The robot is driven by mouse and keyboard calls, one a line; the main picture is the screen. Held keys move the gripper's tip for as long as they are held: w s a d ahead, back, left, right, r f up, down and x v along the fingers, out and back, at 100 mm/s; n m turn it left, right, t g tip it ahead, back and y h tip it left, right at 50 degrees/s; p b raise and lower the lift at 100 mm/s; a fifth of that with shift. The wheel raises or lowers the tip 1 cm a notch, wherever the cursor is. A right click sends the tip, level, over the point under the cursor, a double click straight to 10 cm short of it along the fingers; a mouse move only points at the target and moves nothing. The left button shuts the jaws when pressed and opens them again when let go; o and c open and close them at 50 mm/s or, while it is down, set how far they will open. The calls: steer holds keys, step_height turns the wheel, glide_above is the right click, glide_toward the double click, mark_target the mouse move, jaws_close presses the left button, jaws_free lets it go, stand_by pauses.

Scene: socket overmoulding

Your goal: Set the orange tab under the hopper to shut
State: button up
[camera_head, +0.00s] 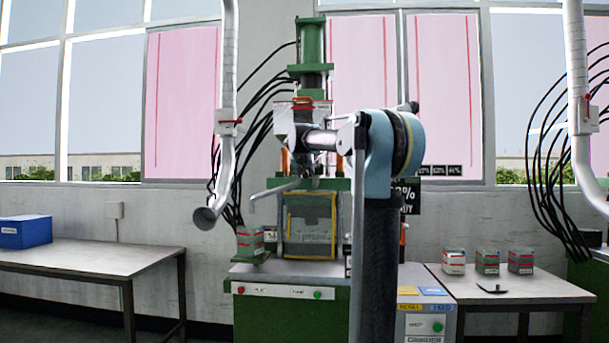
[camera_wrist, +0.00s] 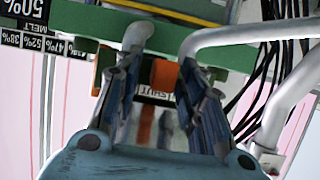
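An orange tab (camera_wrist: 164,74) shows in the wrist view below the green crossbar, between the two fingers of my gripper (camera_wrist: 158,78). The fingers are spread, with a gap on both sides of the tab, and I see no contact. A white label with dark lettering (camera_wrist: 155,94) sits just below the tab in the picture; it appears upside down and I cannot read it surely. In the head view the grey hopper (camera_head: 283,118) with an orange-red rim stands on the green machine. My arm covers part of it, and I cannot make out the tab or my fingertips there.
Bent grey bars (camera_wrist: 240,36) run close by the fingertips in the wrist view. A grey bar (camera_head: 272,189) also sticks out from the machine in the head view. Black cables (camera_head: 262,112) and a silver duct (camera_head: 224,165) are to its left. Tables (camera_head: 95,257) stand at both sides.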

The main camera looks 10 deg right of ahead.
steer(key=v, duration=1.1)
steer(key=shift+s, duration=0.4)
steer(key=shift+a+r, duration=0.1)
steer(key=s+d+f+g, duration=0.3)
steer(key=s+d+f, duration=0.2)
steer(key=s+f, duration=0.75)
steer(key=s+d+f+g, duration=0.35)
steer(key=s+f, duration=0.55)
steer(key=f, duration=0.7)
steer(key=s+a+f+n+g+y, duration=0.2)
steer(key=s+f+g+y, duration=0.1)
steer(key=s+f, duration=2.1)
step_height(320, 180, down, 4)
steer(key=shift+a+r+n+g, duration=0.15)
steer(key=shift+r+n+g, duration=0.2)
steer(key=shift+g, duration=0.3)
steer(key=shift+f, duration=0.1)
steer(key=shift+w+f, duration=0.2)
steer(key=shift+w, duration=0.2)
